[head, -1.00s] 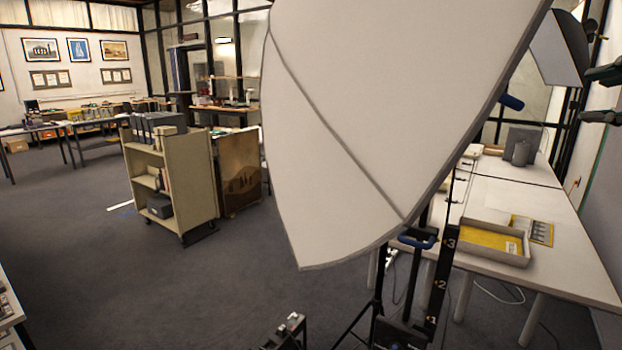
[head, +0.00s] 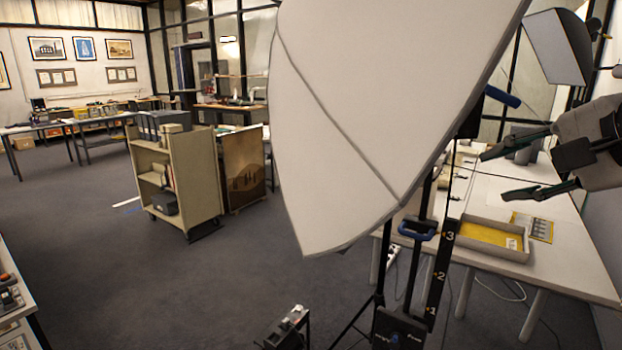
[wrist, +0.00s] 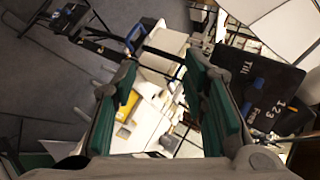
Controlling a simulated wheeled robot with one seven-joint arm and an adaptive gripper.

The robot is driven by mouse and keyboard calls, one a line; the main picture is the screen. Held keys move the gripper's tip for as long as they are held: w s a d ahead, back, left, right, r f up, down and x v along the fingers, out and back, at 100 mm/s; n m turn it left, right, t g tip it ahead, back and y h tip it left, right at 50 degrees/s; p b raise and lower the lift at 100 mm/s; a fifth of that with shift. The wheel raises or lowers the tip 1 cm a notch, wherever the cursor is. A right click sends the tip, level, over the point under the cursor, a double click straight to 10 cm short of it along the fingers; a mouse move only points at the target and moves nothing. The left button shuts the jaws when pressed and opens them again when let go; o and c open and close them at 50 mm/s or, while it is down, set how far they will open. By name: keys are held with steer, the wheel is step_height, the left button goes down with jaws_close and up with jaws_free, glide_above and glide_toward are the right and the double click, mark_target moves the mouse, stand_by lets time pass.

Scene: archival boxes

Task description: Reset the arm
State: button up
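My gripper (head: 510,174) reaches in from the right edge of the head view, above the white table. Its two fingers are spread apart with nothing between them. In the wrist view the green-padded fingers of my gripper (wrist: 165,110) also stand apart, with a clear gap through which the table and floor show. Much of my arm is outside the head view.
A large white softbox (head: 380,110) on a black stand (head: 437,270) fills the middle, close to my gripper's left. A shallow tray (head: 490,240) lies on the white table (head: 575,265). A shelf cart (head: 195,180) stands at left; carpet between is open.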

steer(key=s+a+f+n+g+h, duration=0.1)
steer(key=s+a+f+n+g, duration=0.2)
steer(key=s+f+n, duration=0.3)
steer(key=s+a+f+n+g+h, duration=0.2)
steer(key=s+a+f+n+g, duration=0.1)
steer(key=s+f+n, duration=0.4)
steer(key=shift+s+a+f+n, duration=0.3)
steer(key=shift+s+a+f, duration=0.55)
steer(key=shift+f, duration=0.3)
steer(key=shift+d, duration=0.1)
